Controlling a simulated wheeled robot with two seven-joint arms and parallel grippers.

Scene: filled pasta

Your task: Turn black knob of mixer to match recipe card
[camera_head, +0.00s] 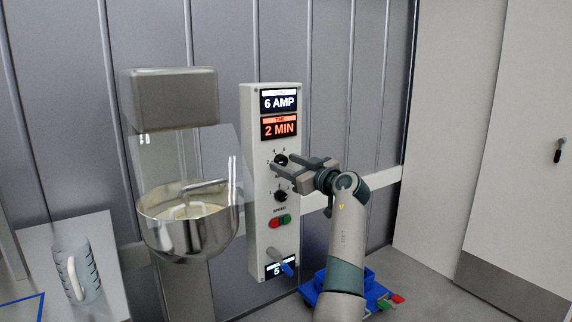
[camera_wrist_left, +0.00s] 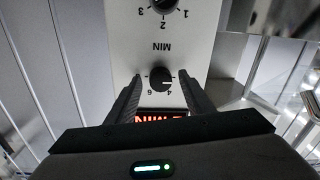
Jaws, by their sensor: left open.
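The mixer (camera_head: 187,232) has a steel bowl behind a clear guard. Its white control panel (camera_head: 258,235) stands to the right. The upper black knob (camera_head: 281,159) sits below the displays reading 6 AMP and 2 MIN; it also shows upside down in the left wrist view (camera_wrist_left: 160,78), its white mark pointing right near the 4. A lower black knob (camera_head: 281,196) has a 1-2-3 MIN scale. My left gripper (camera_head: 280,168) is open at the panel; in the wrist view its fingers (camera_wrist_left: 159,82) lie either side of the upper knob. Contact is unclear. I cannot make out a recipe card.
A blue crate (camera_head: 312,290) stands below my arm. A measuring jug (camera_head: 77,270) is at the lower left. The floor at right looks clear.

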